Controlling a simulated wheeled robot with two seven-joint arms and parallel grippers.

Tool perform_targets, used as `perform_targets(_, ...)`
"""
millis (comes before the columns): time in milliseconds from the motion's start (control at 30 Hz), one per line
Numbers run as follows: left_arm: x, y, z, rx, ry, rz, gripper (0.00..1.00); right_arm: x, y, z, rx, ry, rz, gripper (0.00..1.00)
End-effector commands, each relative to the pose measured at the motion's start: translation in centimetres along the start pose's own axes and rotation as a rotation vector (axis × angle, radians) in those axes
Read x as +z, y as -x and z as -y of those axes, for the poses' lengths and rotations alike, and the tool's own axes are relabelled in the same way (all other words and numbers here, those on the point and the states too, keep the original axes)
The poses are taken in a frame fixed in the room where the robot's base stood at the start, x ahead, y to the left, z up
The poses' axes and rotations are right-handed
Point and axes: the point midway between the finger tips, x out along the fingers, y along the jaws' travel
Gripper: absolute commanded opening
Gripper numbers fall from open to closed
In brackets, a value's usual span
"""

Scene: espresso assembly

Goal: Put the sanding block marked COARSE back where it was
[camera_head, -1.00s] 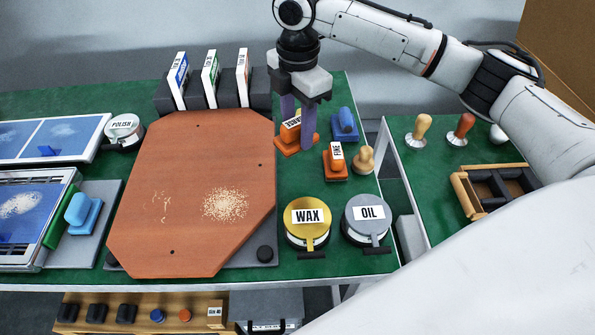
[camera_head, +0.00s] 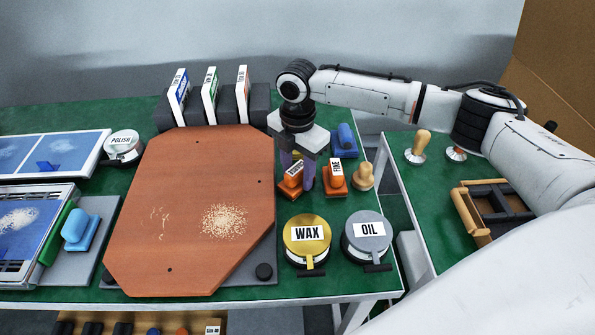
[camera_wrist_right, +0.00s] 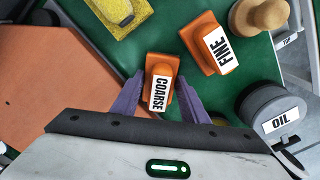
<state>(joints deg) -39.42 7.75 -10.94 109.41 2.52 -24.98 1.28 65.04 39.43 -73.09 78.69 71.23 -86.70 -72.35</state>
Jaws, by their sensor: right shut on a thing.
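The orange sanding block marked COARSE (camera_head: 290,187) is beside the board's right edge, left of the orange block marked FINE (camera_head: 335,181). My right gripper (camera_head: 297,178) points down and is shut on the COARSE block. In the right wrist view the COARSE block (camera_wrist_right: 160,84) sits between the two purple fingers, its label readable, and the FINE block (camera_wrist_right: 211,45) stands apart to its upper right. I cannot tell whether the held block touches the green table. My left gripper is not in view.
The reddish board (camera_head: 190,210) lies close on the left. The WAX tin (camera_head: 307,235) and OIL tin (camera_head: 367,232) stand in front. A wooden-knobbed tool (camera_head: 363,178) and a blue block (camera_head: 345,142) are nearby. A yellow block (camera_wrist_right: 120,12) shows in the wrist view.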

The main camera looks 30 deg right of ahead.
Motion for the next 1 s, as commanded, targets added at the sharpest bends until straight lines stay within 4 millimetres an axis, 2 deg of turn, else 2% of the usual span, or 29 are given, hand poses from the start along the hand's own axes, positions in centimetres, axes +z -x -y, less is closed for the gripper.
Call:
perform_targets(333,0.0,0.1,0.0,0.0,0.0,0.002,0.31,0.0,-0.3,0.0,0.0,0.0,-0.001,0.19)
perform_targets(367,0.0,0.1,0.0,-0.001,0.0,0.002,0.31,0.0,-0.3,0.0,0.0,0.0,-0.001,0.42)
perform_targets(467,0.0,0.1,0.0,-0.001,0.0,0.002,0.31,0.0,-0.3,0.0,0.001,0.0,0.0,0.59)
perform_targets(800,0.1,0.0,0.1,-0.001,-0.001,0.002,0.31,0.0,-0.1,-0.1,0.002,-0.001,0.0,0.59)
perform_targets(1000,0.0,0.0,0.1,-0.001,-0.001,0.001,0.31,0.0,2.6,-0.1,0.005,-0.001,0.0,0.59)
